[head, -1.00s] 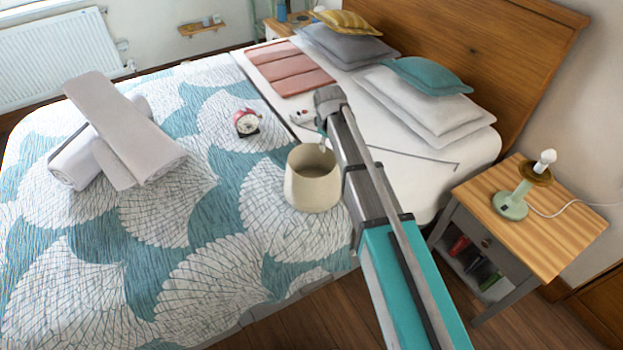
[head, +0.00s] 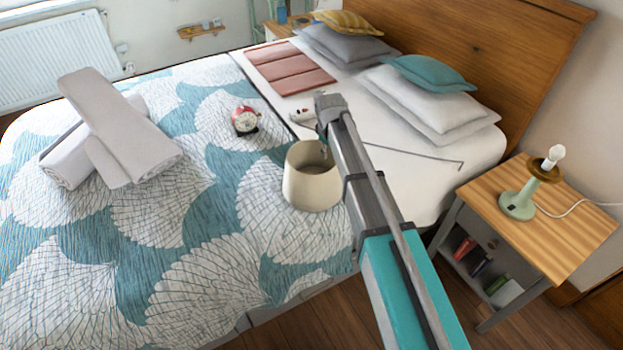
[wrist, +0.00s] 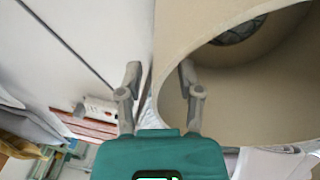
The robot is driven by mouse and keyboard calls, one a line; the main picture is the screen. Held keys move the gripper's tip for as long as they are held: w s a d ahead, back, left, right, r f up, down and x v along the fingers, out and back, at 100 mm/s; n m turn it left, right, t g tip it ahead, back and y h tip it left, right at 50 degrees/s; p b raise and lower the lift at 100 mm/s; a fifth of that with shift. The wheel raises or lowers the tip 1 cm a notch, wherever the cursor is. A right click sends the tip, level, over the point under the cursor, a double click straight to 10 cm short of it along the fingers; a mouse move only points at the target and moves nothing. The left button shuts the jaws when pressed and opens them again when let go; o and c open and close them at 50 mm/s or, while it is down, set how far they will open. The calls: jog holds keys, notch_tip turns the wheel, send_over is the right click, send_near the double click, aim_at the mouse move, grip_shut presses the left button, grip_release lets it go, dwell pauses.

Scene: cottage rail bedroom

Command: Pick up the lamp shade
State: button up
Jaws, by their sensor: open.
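The lamp shade (head: 312,188) is a cream, open-topped tapered drum standing on the bed's patterned cover, in the middle of the head view. My gripper (head: 323,143) is at its far rim, partly hidden by my own arm. In the wrist view the shade (wrist: 235,95) fills the right side, with its dark opening at upper right. My gripper (wrist: 160,80) is open there. One finger is outside the shade wall and the other overlaps the opening, with the wall's edge between them. Whether either finger touches the shade I cannot tell.
Rolled grey towels (head: 115,130) and a red alarm clock (head: 245,120) lie left of the shade. Pillows (head: 425,105) fill the headboard end. A nightstand (head: 560,235) with a bare-bulb lamp (head: 520,200) stands at right.

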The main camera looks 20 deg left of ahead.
dwell(0.5)
grip_shut()
